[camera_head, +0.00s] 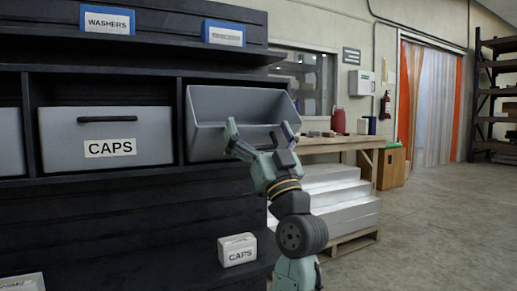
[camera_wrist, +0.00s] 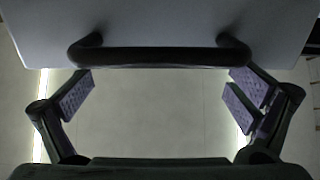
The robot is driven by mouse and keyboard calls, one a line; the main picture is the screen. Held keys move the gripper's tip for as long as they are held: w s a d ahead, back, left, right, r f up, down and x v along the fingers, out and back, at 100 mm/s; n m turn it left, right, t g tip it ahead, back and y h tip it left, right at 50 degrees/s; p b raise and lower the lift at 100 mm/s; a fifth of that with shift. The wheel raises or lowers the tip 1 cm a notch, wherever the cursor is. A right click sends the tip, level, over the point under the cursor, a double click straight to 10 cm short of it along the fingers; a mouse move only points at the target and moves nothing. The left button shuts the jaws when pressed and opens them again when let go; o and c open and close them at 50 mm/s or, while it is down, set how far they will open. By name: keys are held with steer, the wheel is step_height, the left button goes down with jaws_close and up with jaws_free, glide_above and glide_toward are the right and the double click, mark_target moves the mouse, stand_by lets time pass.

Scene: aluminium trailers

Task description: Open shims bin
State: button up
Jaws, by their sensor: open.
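A grey bin (camera_head: 238,103) sits in the compartment right of the CAPS bin, tilted forward so its empty-looking inside shows in the head view. No label on it can be read, so I cannot confirm that it is the shims bin. My gripper (camera_head: 261,140) is in front of its lower edge, partly covering it. In the wrist view, a dark bar handle (camera_wrist: 160,57) on a grey face (camera_wrist: 160,20) spans the top. My gripper (camera_wrist: 160,98) is open and empty, its fingers spread below the handle and apart from it.
The CAPS bin (camera_head: 105,137) is shut to the left. A small white CAPS box (camera_head: 237,250) sits on the lower ledge. A wooden workbench (camera_head: 350,143) and stacked pale sheets (camera_head: 335,195) stand right of the rack. The floor (camera_head: 430,230) at right is clear.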

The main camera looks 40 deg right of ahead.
step_height(320, 180, up, 4)
steer(key=shift+r, duration=0.15)
steer(key=shift+c, duration=0.6)
